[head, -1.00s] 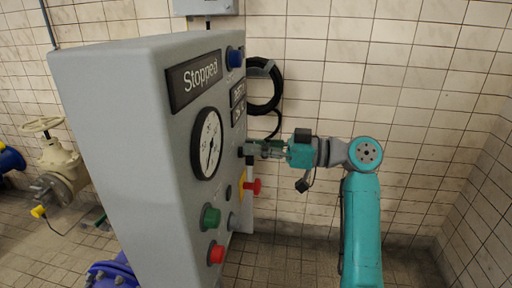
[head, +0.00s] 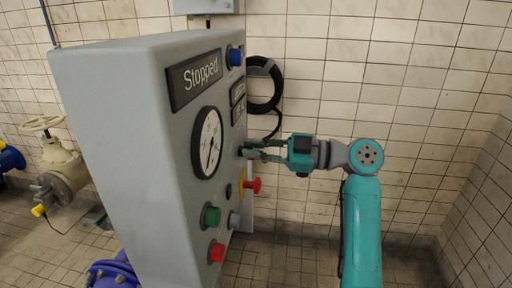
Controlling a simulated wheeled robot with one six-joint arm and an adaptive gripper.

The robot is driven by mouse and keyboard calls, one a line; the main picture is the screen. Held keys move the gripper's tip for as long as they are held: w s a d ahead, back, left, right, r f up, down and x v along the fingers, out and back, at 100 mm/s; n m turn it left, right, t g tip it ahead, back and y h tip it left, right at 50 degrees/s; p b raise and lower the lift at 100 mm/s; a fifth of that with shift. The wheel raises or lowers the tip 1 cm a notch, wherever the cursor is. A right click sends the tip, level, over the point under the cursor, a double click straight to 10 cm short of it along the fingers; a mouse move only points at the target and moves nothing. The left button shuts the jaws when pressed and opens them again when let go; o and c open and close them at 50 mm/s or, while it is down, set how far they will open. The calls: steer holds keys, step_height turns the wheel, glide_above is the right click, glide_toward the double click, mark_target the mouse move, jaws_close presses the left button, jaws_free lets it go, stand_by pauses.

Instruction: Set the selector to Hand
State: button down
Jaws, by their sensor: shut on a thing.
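The grey control panel (head: 120,130) stands at the left, its face turned to the right and seen at a steep angle. A small dark selector knob (head: 241,152) sticks out of the face, right of the round gauge. My gripper (head: 250,150) reaches in from the right, level with the knob, its two fingers one above the other and shut on it. The fingertips hide most of the knob, so its pointing direction and any Hand marking cannot be read.
The panel carries a "Stopped" display (head: 195,77), a gauge (head: 207,142), a blue lamp or button (head: 235,56), a green button (head: 211,216), a red button (head: 217,253) and a red mushroom button (head: 252,185) just below my gripper. A black hose coil (head: 264,86) hangs on the tiled wall behind.

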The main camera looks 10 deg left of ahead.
steer(key=shift+f+n, duration=0.35)
steer(key=shift+n, duration=0.65)
steer(key=c, duration=1.2)
jaws_free()
steer(key=shift+r, duration=0.1)
steer(key=d, duration=1.2)
steer(key=shift+s, duration=0.2)
